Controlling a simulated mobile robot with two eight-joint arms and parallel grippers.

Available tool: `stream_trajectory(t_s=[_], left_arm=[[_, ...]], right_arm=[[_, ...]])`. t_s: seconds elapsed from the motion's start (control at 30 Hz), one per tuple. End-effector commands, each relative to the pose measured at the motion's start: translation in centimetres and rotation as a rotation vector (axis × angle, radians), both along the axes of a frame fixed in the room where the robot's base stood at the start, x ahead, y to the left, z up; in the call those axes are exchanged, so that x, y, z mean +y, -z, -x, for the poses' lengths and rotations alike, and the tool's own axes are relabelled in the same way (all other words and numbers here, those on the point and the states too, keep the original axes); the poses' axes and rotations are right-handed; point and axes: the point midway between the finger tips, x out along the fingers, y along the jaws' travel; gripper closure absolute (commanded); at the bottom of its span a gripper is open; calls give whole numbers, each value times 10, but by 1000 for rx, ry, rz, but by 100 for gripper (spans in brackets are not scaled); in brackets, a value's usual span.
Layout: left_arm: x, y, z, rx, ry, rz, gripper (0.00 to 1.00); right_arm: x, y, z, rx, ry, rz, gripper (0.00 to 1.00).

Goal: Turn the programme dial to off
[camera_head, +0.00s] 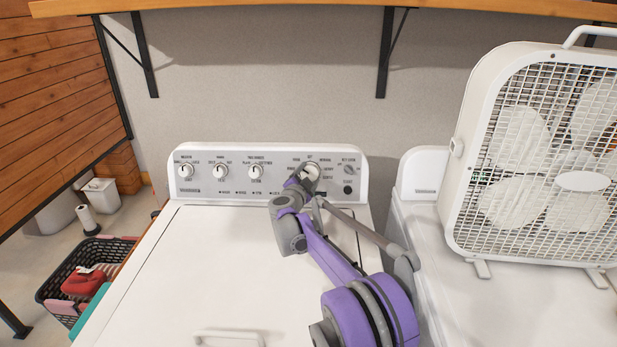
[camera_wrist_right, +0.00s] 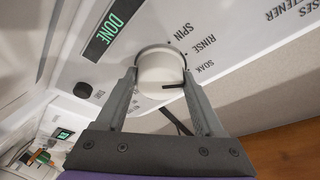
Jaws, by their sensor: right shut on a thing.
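The programme dial (camera_head: 312,171) is a round white knob on the right half of the white washer's control panel (camera_head: 273,197). My right gripper (camera_head: 306,176) reaches it from the front and partly covers it in the head view. In the right wrist view the dial (camera_wrist_right: 160,68) sits between the two grey fingers (camera_wrist_right: 160,85), which are shut on its sides. A dark pointer mark on the dial faces the right-hand finger. The labels SPIN, RINSE and SOAK show beside it, and a small display (camera_wrist_right: 108,32) reads DONE. The off mark cannot be made out. My left gripper is not in view.
Several other white knobs, including one (camera_head: 257,171), line the panel's left half. A smaller dial (camera_head: 350,170) and a dark button (camera_head: 348,189) lie right of the programme dial. A white box fan (camera_head: 452,195) stands on the neighbouring appliance. A laundry basket (camera_head: 52,290) is at lower left.

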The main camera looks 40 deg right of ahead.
Motion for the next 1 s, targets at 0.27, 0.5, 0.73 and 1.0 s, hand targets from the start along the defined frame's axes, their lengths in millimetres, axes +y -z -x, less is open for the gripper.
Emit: stream_trajectory(t_s=[0.27,0.5,0.73,1.0], left_arm=[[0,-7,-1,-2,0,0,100],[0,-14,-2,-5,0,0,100],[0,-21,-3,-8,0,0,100],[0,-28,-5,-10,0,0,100]], right_arm=[[1,-3,-2,-163,81,-192,86],[1,-4,-2,-303,151,-359,86],[0,-5,-2,-423,212,-503,86],[0,-5,-2,-527,265,-626,86]])
